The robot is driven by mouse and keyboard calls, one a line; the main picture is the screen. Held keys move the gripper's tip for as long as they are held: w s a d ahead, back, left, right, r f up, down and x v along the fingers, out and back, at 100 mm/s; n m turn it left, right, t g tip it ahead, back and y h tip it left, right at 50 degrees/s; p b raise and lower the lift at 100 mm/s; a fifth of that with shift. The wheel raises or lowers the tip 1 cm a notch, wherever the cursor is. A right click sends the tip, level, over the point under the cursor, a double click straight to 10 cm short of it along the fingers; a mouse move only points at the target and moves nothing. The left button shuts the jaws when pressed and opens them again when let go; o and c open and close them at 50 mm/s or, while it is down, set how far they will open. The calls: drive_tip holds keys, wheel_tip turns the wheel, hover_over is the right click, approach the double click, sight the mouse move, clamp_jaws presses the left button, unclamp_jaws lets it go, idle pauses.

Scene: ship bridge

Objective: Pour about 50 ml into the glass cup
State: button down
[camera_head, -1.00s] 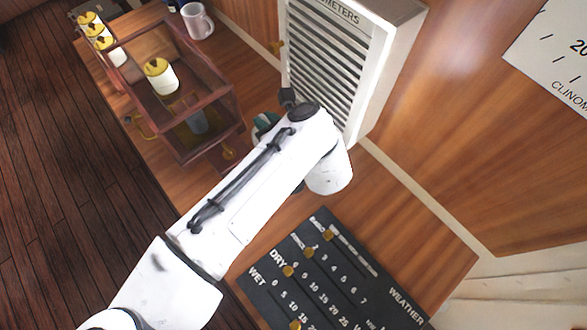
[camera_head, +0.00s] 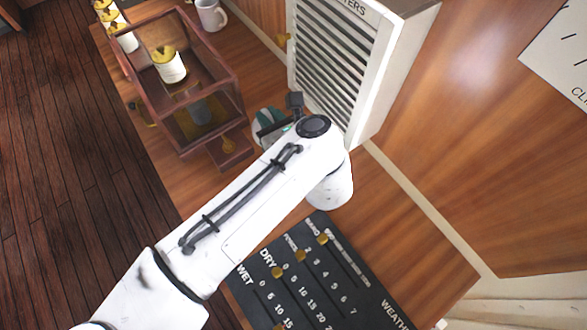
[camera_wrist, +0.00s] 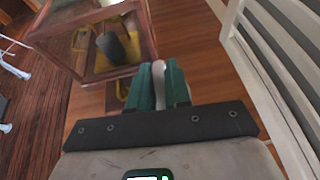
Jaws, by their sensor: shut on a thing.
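My gripper (camera_wrist: 160,88) has teal fingers, shut on a pale, rounded thing (camera_wrist: 158,70), of which only a narrow strip shows between them in the wrist view. In the head view, a white and teal patch at my gripper (camera_head: 268,128) shows beyond my arm, between the glass-sided case and the louvred box. My arm hides part of it, and I cannot tell what the held thing is or its fill level. I cannot make out a glass cup in either view. A white mug (camera_head: 211,15) stands at the back of the wooden counter.
The wood-framed glass case (camera_head: 238,103) holds a brass-topped white drum (camera_head: 169,68); it also shows in the wrist view (camera_wrist: 92,76). The white louvred box (camera_head: 372,75) stands close right of my gripper. A dark weather board (camera_head: 318,275) lies in front.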

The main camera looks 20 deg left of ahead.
drive_tip(key=shift+r, duration=0.1)
drive_tip(key=shift+s+d+r+t+y+b, duration=0.1)
drive_tip(key=shift+s+d+t+y+b, duration=0.15)
drive_tip(key=shift+b, duration=0.55)
idle(0.4)
drive_tip(key=shift+w, duration=0.1)
